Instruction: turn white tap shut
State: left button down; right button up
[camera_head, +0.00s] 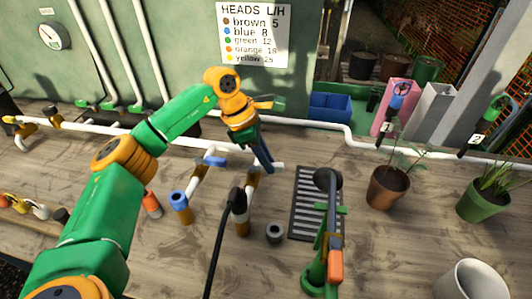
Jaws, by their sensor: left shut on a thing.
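My left gripper (267,162) reaches down from the green and orange left arm, with its dark fingers closed at the tap near the middle of the table. The white handle of this tap (278,166) sticks out to the right at the fingertips. The fingers hide part of the handle, so its exact angle is hard to tell. The tap stands on a post with a dark and orange body (241,208). My right gripper is not in view.
A blue-handled tap (180,206) stands left of the white one. A black hose (217,238), a grey ring (274,233), a drain grate (305,205) and a green pump-like post (316,270) are close by. Potted plants (388,187) stand at the right.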

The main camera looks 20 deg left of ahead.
pick_arm(q)
jog(key=shift+s+d+m+g+p, duration=0.15)
jog(key=shift+s+m+g+p, duration=0.15)
jog(key=shift+m, duration=0.6)
jog(key=c, duration=0.8)
grip_release()
jog(key=shift+o, duration=0.2)
jog(key=v, duration=0.7)
jog(key=shift+b, duration=0.4)
